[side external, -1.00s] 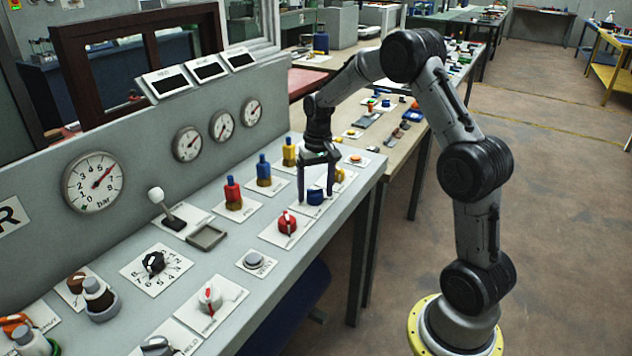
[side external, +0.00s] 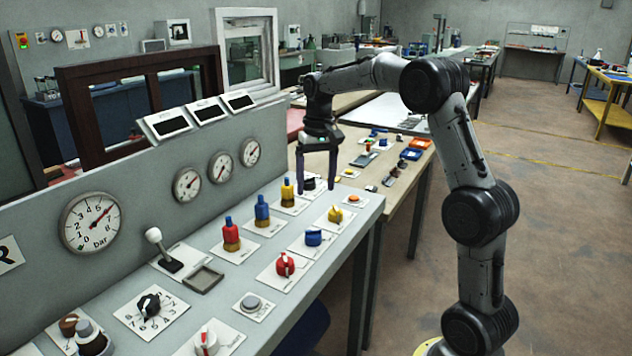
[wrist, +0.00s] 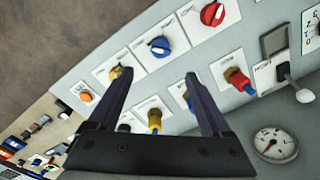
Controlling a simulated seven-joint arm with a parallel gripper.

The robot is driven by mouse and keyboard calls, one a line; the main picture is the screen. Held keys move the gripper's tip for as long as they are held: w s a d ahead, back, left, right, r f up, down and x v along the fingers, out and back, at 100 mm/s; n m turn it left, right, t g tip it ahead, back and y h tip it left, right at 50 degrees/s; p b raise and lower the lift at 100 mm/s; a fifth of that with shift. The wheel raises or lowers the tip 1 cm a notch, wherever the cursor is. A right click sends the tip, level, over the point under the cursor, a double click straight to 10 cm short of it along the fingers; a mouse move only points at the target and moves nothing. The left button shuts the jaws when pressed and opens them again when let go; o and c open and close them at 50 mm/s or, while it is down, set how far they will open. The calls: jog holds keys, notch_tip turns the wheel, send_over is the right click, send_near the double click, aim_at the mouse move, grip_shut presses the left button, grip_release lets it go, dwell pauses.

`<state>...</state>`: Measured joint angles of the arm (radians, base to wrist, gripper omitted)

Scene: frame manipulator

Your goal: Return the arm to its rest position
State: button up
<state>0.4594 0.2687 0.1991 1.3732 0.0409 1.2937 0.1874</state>
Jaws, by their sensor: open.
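My gripper (side external: 316,186) hangs in the air above the far end of the sloped control panel (side external: 345,232), fingers pointing down, apart and empty. In the wrist view its two dark fingers (wrist: 158,73) reach over the panel with nothing between them. The arm is bent, with its elbow raised to the right of the panel. A blue knob (side external: 313,237), a red knob (side external: 285,264) and a yellow knob (side external: 335,214) sit below and nearer than the gripper. A black knob behind the fingers is partly hidden.
Red, blue and yellow plungers (side external: 231,234) stand upright along the panel, with a lever (side external: 163,250) to their left. Gauges (side external: 187,185) line the upright back board. A bench (side external: 405,190) with small parts lies beyond. The floor to the right is clear.

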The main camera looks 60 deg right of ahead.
jog(key=s+a+r+n+t, duration=0.3)
jog(key=s+a+r, duration=0.65)
jog(key=a, duration=0.35)
jog(key=s+a+f+n+t, duration=0.1)
jog(key=s+a+f+n, duration=0.1)
jog(key=s, duration=0.5)
jog(key=s+a+f+n+t, duration=0.1)
jog(key=s+a+f+n, duration=0.1)
jog(key=s+a+f, duration=0.2)
jog(key=s+f, duration=0.2)
jog(key=s, duration=0.1)
jog(key=shift+s+f+n, duration=0.2)
jog(key=shift+s+n, duration=0.1)
